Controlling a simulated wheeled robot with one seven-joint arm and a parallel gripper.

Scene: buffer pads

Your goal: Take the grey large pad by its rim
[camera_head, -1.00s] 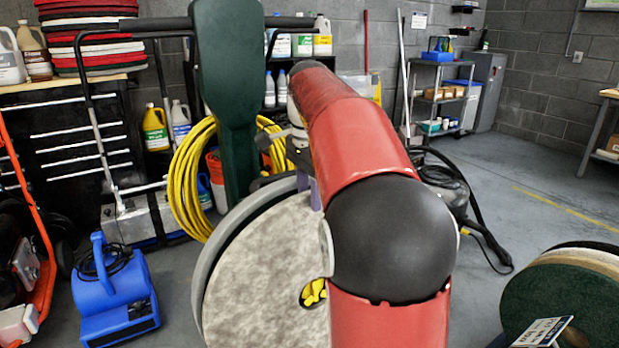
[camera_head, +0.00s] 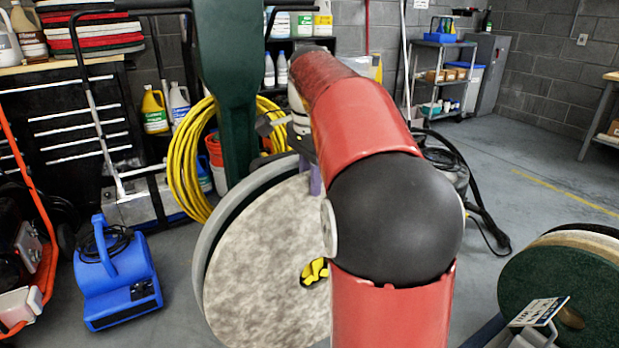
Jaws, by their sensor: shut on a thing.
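The grey large pad (camera_head: 262,270) is a mottled light-grey disc. It stands nearly upright against the tipped-up buffer's round grey head (camera_head: 207,235), with a dark gap between them along the upper left. A yellow centre piece (camera_head: 314,271) shows in its hole. My gripper (camera_head: 316,180) is mostly hidden behind my red arm; only purple finger parts show, at the pad's upper rim, where they are shut on it. The pad's right side is hidden by my arm, and its lower edge runs out of the picture.
A blue blower (camera_head: 115,275) stands on the floor at left, beside an orange-framed machine (camera_head: 25,260). A yellow cable coil (camera_head: 190,165) hangs behind the buffer's green handle column (camera_head: 225,90). Upright pads (camera_head: 560,285) stand at lower right.

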